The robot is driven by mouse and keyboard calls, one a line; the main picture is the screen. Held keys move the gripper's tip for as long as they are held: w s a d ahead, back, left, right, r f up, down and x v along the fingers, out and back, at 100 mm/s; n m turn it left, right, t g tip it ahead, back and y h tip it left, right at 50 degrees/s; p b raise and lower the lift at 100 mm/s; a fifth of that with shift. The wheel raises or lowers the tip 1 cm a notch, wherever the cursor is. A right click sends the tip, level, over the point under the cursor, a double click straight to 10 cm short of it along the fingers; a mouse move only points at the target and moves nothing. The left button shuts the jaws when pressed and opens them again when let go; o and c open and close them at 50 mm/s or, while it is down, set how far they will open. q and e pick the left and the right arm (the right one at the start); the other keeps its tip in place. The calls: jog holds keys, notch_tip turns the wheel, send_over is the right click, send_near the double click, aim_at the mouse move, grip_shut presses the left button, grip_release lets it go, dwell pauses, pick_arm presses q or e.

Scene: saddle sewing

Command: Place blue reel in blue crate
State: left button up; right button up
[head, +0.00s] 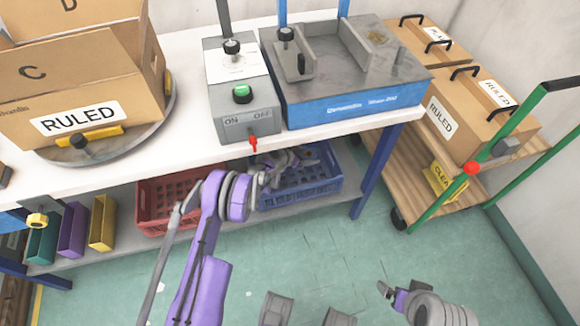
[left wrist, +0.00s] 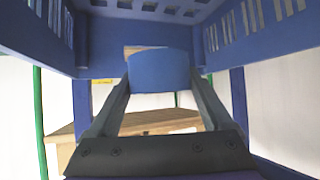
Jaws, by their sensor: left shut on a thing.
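The blue crate (head: 322,187) sits on the lower shelf under the right part of the table in the head view. Its slotted blue wall (left wrist: 85,38) fills the top of the left wrist view. My left gripper (head: 294,160) reaches over the crate opening. In the left wrist view my left gripper (left wrist: 160,75) is shut on the blue reel (left wrist: 160,72), which shows between its two fingers with crate walls around it. The reel is hard to make out in the head view. My right gripper (head: 388,290) is low over the floor at the lower right, away from the crate; its jaw opening is unclear.
A red crate (head: 150,205) stands left of the blue crate on the shelf. The table edge and a switch box (head: 240,95) with a red lever are above. A wooden cart (head: 405,180) with boxes stands at right. The green floor in front is clear.

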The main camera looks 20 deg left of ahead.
pick_arm(q)
jog(key=shift+w+a+f, duration=0.45)
jog(key=shift+w+f, duration=0.1)
jog(key=shift+f, duration=0.15)
jog(key=b, duration=0.1)
send_over(305, 172)
notch_tip(305, 172, down, 6)
jog(key=shift+r, duration=0.2)
jog(key=shift+d+f+b, duration=0.1)
jog(key=shift+f+b, duration=0.45)
jog(key=shift+f, duration=1.45)
jog(key=shift+f, duration=0.2)
jog(key=o, duration=1.2)
jog(key=shift+o, duration=0.2)
jog(key=shift+r, duration=0.2)
jog(key=p+v, duration=0.1)
jog(key=v, duration=0.5)
jog(key=shift+s+r+p, duration=0.15)
jog(key=shift+p, duration=0.15)
jog(key=shift+s+a+r, duration=0.25)
jog(key=shift+s+a, duration=0.05)
jog(key=shift+s, duration=0.1)
